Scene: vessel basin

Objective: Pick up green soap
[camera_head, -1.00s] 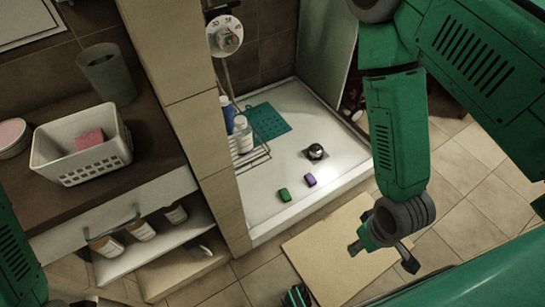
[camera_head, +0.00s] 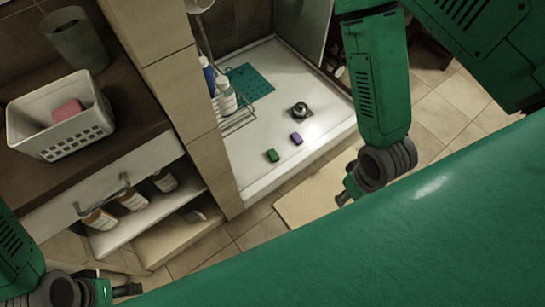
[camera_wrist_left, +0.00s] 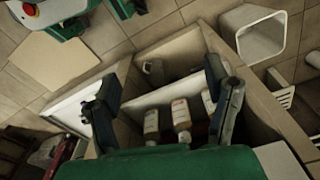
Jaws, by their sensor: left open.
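The green soap (camera_head: 272,156) is a small dark green block lying on the white shower tray (camera_head: 255,180), near its front edge. A purple soap (camera_head: 296,139) lies just to its right. My left gripper (camera_head: 122,290) is at the bottom left of the head view, well away from the soap. In the left wrist view its two fingers (camera_wrist_left: 160,72) are spread, with nothing between them. My right gripper (camera_head: 346,190) hangs outside the tray, right of and below the soap; its fingers are largely hidden. The green soap does not show in the left wrist view.
A tiled pillar (camera_head: 190,110) separates the shower from the counter (camera_head: 125,120), which holds a white basket (camera_head: 65,130) with a pink block. Bottles stand on the shelf below (camera_head: 140,220). A wire rack (camera_head: 238,122) with bottles and a drain (camera_head: 299,109) are in the shower.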

